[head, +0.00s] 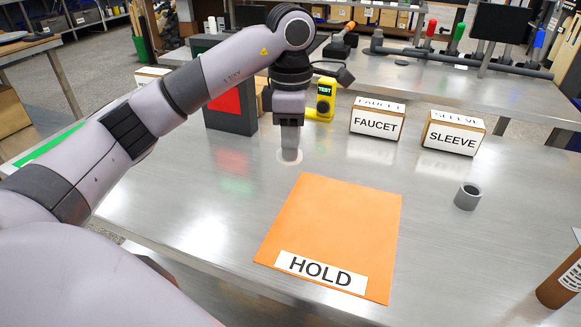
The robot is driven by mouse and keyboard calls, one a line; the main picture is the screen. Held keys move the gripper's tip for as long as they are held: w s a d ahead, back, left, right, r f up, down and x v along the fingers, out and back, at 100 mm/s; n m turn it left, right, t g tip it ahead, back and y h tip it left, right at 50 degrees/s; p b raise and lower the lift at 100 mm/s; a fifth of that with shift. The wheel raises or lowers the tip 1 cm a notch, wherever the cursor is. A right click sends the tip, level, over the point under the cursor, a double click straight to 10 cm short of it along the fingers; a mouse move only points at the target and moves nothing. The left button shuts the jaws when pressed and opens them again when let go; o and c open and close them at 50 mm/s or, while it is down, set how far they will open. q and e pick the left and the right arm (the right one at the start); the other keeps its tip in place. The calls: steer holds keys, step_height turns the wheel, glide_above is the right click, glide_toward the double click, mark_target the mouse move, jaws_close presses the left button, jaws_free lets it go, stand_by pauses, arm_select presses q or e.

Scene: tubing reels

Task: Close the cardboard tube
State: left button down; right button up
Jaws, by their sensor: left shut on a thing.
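A brown cardboard tube (555,292) with a white label lies at the lower right, cut off by the picture edge; its end state is hard to tell. My left gripper (290,150) points straight down at the back middle of the metal table, left of the tube and well apart from it. It is shut on a small pale round thing (283,161), cap-like, low at the table surface. The fingers hide most of it, and I cannot tell if it touches the table. My right gripper is out of view.
An orange HOLD sheet (335,230) lies in front of my left gripper. A grey ring (467,197) stands at right. FAUCET (376,123) and SLEEVE (453,137) boxes, a yellow tester (325,98) and a dark box (240,118) stand behind. Clear metal surrounds the ring.

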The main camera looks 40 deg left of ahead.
arm_select(q)
step_height(320, 180, up, 7)
steer(key=shift+p, duration=0.85)
steer(key=shift+f, duration=0.1)
